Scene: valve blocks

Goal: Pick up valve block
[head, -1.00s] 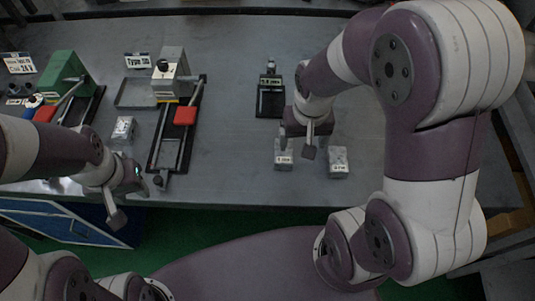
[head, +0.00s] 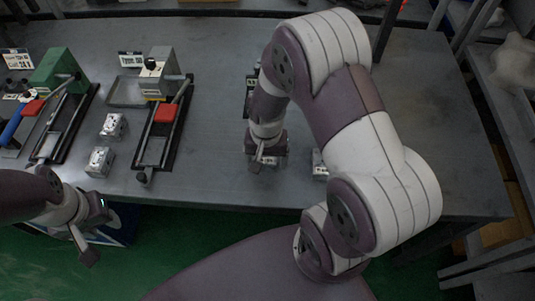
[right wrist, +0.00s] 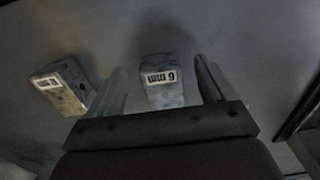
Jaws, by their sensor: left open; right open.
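A silver valve block with a "6 mm" label (right wrist: 162,93) stands between the two fingers of my right gripper (right wrist: 160,68) in the right wrist view. The fingers are open, with a gap on both sides of the block. In the head view my right gripper (head: 262,158) is over this block and mostly hides it. A second valve block (right wrist: 60,88) lies outside the fingers, at the left of the wrist view; it shows partly in the head view (head: 319,165), beside my right arm. My left gripper (head: 86,232) is open and empty, off the table's front edge.
Two more silver blocks (head: 113,125) (head: 99,160) stand on the grey table (head: 210,130) at the left. A fixture with a red handle (head: 166,113) and a green-headed one (head: 60,70) stand near them. The table's right side is clear.

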